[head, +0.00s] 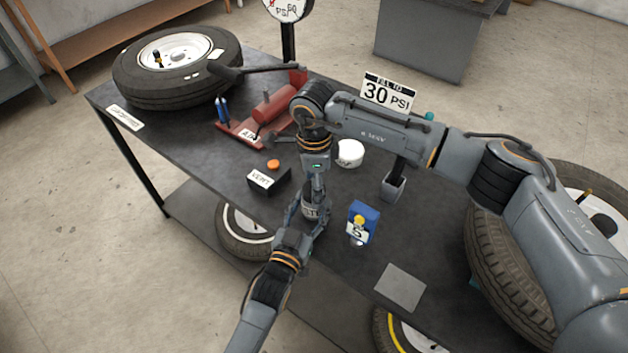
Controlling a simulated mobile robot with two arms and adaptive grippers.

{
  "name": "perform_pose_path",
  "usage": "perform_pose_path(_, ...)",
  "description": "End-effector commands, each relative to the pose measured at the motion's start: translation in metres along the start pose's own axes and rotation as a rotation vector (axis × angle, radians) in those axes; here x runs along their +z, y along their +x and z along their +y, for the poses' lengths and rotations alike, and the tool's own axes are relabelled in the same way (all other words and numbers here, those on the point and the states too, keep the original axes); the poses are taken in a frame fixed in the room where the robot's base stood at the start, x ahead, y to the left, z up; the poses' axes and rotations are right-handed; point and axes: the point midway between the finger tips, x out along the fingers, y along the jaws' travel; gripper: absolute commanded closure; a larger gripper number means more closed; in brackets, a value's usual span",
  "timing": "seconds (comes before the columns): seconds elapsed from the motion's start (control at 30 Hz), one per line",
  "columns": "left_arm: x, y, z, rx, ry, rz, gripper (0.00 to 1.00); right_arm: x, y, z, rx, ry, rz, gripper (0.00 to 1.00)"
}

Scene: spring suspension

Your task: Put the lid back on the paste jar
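A small white round tub (350,154) stands on the dark bench, right of my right wrist; I cannot tell whether it is the paste jar or whether it has a lid. My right gripper (315,198) points down near the middle of the bench's front part. My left gripper (306,220) reaches up from the lower left and meets it there. A small greyish thing with dark lettering (313,212) shows between the two grippers, mostly hidden; it may be the jar. The fingers overlap, so their opening is unclear. I cannot make out a separate lid.
A black box with an orange knob (268,180) is left of the grippers, a blue box (363,220) right. A red tool (262,115) and a tyre (178,66) lie farther back. A grey square pad (400,288) lies at front right. My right arm spans the bench.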

Motion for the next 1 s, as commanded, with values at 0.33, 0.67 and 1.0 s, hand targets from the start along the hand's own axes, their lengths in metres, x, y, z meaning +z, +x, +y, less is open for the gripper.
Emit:
perform_pose_path(0.33,-0.0002,0.0001,0.0000,0.000,0.000,0.001,1.00,0.0001,-0.0004,-0.0001,0.000,0.000,0.000,0.89)
perform_pose_path(0.67,-0.0002,0.0001,0.0000,0.000,0.000,0.001,1.00,0.0001,-0.0001,0.0000,0.000,0.252,0.000,0.90)
perform_pose_path(1.0,-0.0003,0.0001,0.0000,0.000,0.000,0.001,1.00,0.0002,0.0001,0.0000,0.001,0.431,0.000,0.40)
